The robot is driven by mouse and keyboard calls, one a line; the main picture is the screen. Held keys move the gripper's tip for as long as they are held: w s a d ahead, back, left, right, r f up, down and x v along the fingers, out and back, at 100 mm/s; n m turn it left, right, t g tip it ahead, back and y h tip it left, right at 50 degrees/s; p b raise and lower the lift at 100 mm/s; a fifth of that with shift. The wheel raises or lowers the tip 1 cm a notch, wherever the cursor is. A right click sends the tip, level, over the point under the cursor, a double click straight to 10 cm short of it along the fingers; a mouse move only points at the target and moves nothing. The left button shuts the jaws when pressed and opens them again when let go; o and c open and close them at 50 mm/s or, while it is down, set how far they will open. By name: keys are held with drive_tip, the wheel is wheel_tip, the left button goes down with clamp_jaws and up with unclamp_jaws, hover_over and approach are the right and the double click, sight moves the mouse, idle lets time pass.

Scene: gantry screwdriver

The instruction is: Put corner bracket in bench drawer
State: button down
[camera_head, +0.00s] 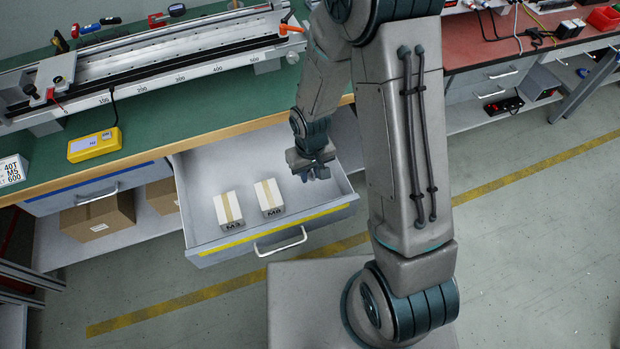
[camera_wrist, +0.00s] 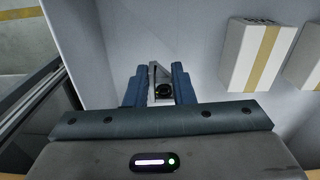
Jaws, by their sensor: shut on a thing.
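The bench drawer (camera_head: 200,171) is pulled out below the green bench, and its inside shows grey in the head view. My gripper (camera_head: 313,174) is over the right part of the drawer, pointing down. In the wrist view my gripper (camera_wrist: 159,88) is shut on the corner bracket (camera_wrist: 153,72), a small grey metal piece with a dark round hole between the two blue-grey fingers. The drawer floor (camera_wrist: 195,60) lies behind it. I cannot tell whether the bracket touches the floor. In the head view the bracket is too small to make out.
Two white boxes with tan tape, M3 (camera_head: 229,209) and M8 (camera_head: 269,197), stand in the drawer left of my gripper. The drawer's front wall (camera_head: 275,228) has a yellow strip and handle. Cardboard boxes (camera_head: 98,215) sit on the shelf below the bench.

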drive_tip(key=shift+f, duration=1.8)
drive_tip(key=shift+f+b, duration=0.1)
drive_tip(key=shift+b, duration=0.2)
drive_tip(key=c, duration=1.2)
unclamp_jaws()
drive_tip(key=shift+c, duration=0.2)
wheel_tip(320, 180, up, 12)
drive_tip(key=p, duration=0.2)
wheel_tip(320, 180, up, 12)
drive_tip(key=m+t, duration=0.1)
drive_tip(key=m, duration=0.1)
hover_over(310, 177)
drive_tip(key=s+d, duration=0.4)
drive_tip(key=d, duration=0.3)
drive_tip(key=s+d+r+m+t, duration=0.1)
drive_tip(key=s+d+r+m, duration=0.1)
drive_tip(key=s+r, duration=0.4)
drive_tip(key=shift+s+d+r, duration=0.3)
drive_tip(key=shift+s+d, duration=0.55)
drive_tip(key=shift+d, duration=0.05)
